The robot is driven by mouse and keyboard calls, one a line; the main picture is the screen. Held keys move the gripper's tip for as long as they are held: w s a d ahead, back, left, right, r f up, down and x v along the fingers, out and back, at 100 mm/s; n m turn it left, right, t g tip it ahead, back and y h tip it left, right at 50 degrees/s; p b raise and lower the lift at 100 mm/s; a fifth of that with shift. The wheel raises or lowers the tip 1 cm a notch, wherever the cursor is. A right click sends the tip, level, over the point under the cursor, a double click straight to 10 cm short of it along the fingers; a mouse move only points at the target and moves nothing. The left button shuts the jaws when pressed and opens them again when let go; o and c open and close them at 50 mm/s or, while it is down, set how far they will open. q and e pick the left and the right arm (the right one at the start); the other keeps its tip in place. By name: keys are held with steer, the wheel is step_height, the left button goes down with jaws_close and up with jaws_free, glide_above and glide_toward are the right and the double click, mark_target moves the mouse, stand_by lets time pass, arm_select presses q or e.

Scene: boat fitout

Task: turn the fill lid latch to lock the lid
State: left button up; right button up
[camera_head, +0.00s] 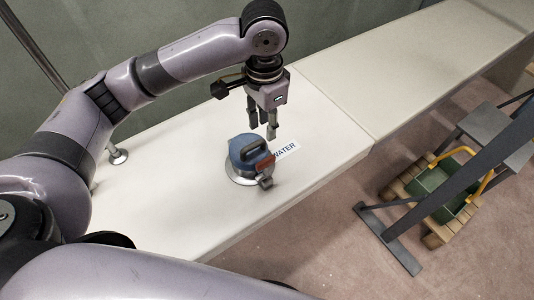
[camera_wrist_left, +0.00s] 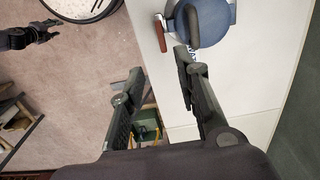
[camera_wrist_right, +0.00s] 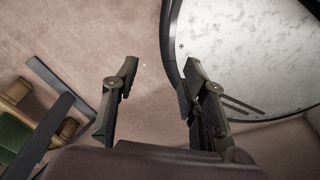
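The blue round fill lid (camera_head: 240,152) with a dark arched handle sits on a metal ring (camera_head: 238,178) in the white bench top. A red-brown latch grip (camera_head: 264,164) lies at the lid's right edge, beside a small metal fitting (camera_head: 266,182). In the left wrist view the lid (camera_wrist_left: 214,20) and latch grip (camera_wrist_left: 160,34) show at the top. My left gripper (camera_head: 262,131) points down, open and empty, above and just behind the lid; its fingers show apart in its wrist view (camera_wrist_left: 157,64). My right gripper (camera_wrist_right: 160,68) is open and empty, away from the lid.
A WATER label (camera_head: 286,150) lies beside the lid. A metal post foot (camera_head: 118,156) stands on the bench at left. A green crate (camera_head: 440,190) on a wooden pallet and a dark metal frame (camera_head: 402,255) stand on the floor at right. The bench's far part is clear.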

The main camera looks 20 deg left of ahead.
mark_target(265, 160)
arm_select(q)
steer(key=f, duration=0.8)
steer(key=shift+w, duration=0.2)
step_height(265, 160, down, 3)
steer(key=shift+s+f, duration=0.1)
steer(key=shift+f, duration=0.05)
step_height(265, 160, down, 3)
steer(key=shift+f, duration=0.4)
jaws_close()
arm_select(e)
steer(key=shift+s+r, duration=0.25)
steer(key=shift+s, duration=0.15)
